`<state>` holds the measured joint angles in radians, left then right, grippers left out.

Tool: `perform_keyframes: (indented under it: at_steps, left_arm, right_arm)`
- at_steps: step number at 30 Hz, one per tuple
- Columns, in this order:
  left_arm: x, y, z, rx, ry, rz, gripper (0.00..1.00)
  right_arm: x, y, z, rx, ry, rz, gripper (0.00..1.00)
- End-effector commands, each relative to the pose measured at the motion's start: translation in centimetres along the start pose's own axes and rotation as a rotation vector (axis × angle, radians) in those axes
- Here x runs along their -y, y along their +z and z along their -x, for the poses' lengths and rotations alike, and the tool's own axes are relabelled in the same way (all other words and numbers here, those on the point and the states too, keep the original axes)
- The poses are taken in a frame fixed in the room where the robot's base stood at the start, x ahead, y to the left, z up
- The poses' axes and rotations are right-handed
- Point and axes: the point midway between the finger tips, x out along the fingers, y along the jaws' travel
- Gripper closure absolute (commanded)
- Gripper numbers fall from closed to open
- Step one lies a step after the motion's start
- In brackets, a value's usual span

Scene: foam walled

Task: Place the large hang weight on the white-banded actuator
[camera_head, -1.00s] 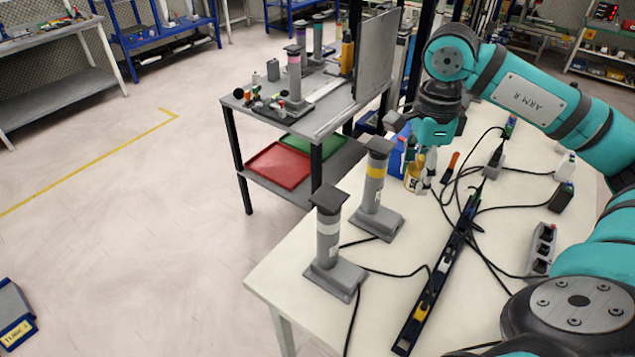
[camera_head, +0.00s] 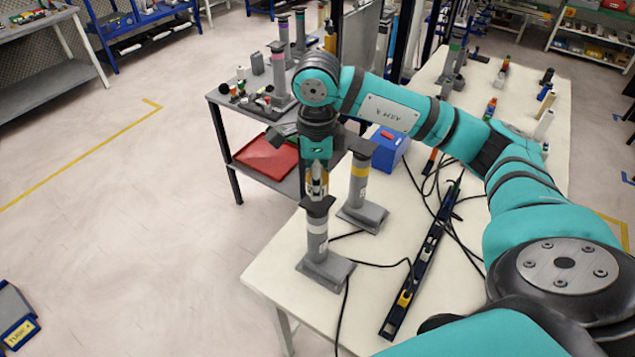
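The white-banded actuator (camera_head: 318,246) stands upright near the front left corner of the white table, a grey post with a dark square cap on a grey foot. My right gripper (camera_head: 316,186) points down directly above that cap, very close to it. Small silvery and yellowish parts show at its fingertips. I cannot tell whether they are fingers only or include the large hang weight, nor whether they touch the cap. The yellow-banded actuator (camera_head: 360,172) stands just behind and to the right. My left gripper is out of view.
A blue box (camera_head: 391,150) with a red top stands behind the yellow-banded actuator. A dark strip (camera_head: 420,262) and black cables run along the table to the right. A grey side table with a red tray (camera_head: 266,158) stands behind left.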

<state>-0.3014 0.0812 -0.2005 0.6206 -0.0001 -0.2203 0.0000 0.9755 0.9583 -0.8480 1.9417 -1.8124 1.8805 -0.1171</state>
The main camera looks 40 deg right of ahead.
Motion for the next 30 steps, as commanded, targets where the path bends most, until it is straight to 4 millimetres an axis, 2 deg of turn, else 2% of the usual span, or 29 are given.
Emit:
perform_keyframes:
  at_steps: [3, 6, 19, 20, 24, 30]
  left_arm:
    - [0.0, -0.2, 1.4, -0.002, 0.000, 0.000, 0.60]
    - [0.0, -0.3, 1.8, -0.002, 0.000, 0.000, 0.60]
    - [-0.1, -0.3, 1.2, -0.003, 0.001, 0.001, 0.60]
    - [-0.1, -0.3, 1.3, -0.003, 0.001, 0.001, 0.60]
    - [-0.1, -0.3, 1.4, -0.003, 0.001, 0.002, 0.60]
    - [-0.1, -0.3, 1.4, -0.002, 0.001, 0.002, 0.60]
  right_arm:
    - [-0.1, -0.2, -1.4, -0.006, 0.004, 0.000, 1.00]
    - [0.0, -0.1, -2.5, -0.004, 0.003, -0.001, 1.00]
    - [0.0, -0.1, -3.5, 0.000, -0.001, 0.000, 1.00]
    - [0.0, -0.1, -3.4, -0.002, 0.001, 0.000, 0.53]
    - [0.0, -0.1, -3.4, -0.002, 0.001, 0.000, 0.34]
    - [0.0, -0.1, -3.4, -0.002, 0.001, 0.000, 0.33]
